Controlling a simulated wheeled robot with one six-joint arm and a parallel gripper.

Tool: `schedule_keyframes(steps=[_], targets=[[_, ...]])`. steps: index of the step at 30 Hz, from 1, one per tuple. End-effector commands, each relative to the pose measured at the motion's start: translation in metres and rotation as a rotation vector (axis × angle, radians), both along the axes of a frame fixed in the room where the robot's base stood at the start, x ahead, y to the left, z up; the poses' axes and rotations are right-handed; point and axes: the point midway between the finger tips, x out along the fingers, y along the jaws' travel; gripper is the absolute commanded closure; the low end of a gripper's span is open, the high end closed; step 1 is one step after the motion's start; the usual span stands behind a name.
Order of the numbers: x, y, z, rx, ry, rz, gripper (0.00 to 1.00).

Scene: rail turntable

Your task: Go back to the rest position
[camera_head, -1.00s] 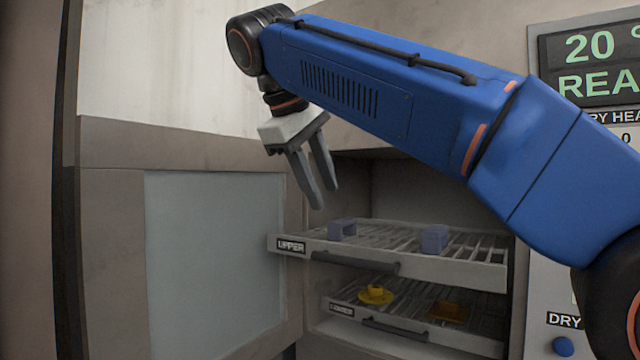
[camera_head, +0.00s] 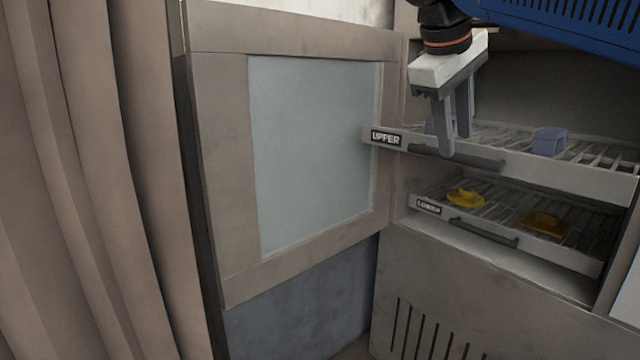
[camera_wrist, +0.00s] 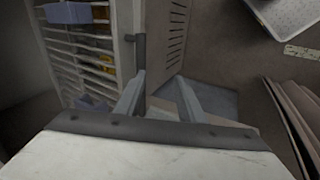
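My gripper (camera_head: 456,125) hangs in front of the pulled-out upper rack (camera_head: 560,172), fingers pointing down with a gap between them and nothing held. In the wrist view the fingers (camera_wrist: 160,100) also stand apart and empty. On the upper rack are two purple-blue blocks; one (camera_head: 549,141) sits to the right, the other is partly hidden behind my fingers. Below, the lower rack (camera_head: 478,231) holds a yellow piece (camera_head: 466,198) and an orange piece (camera_head: 545,224).
The cabinet door (camera_head: 310,150) with a pale panel stands open at the left of the racks. A brown curtain (camera_head: 90,180) hangs at far left. The wrist view shows a grey tray (camera_wrist: 290,14) on the floor side at upper right.

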Motion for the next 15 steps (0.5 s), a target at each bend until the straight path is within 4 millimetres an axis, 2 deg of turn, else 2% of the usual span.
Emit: schedule_keyframes(steps=[1,6,11,15], targets=[[-0.009,-0.011,-0.022,0.026,-0.001,-0.019,0.64],[-0.036,-0.033,-0.098,0.137,-0.018,-0.081,0.64],[-0.068,-0.047,-0.174,0.250,-0.043,-0.162,0.64],[-0.099,-0.054,-0.244,0.355,-0.071,-0.253,0.64]])
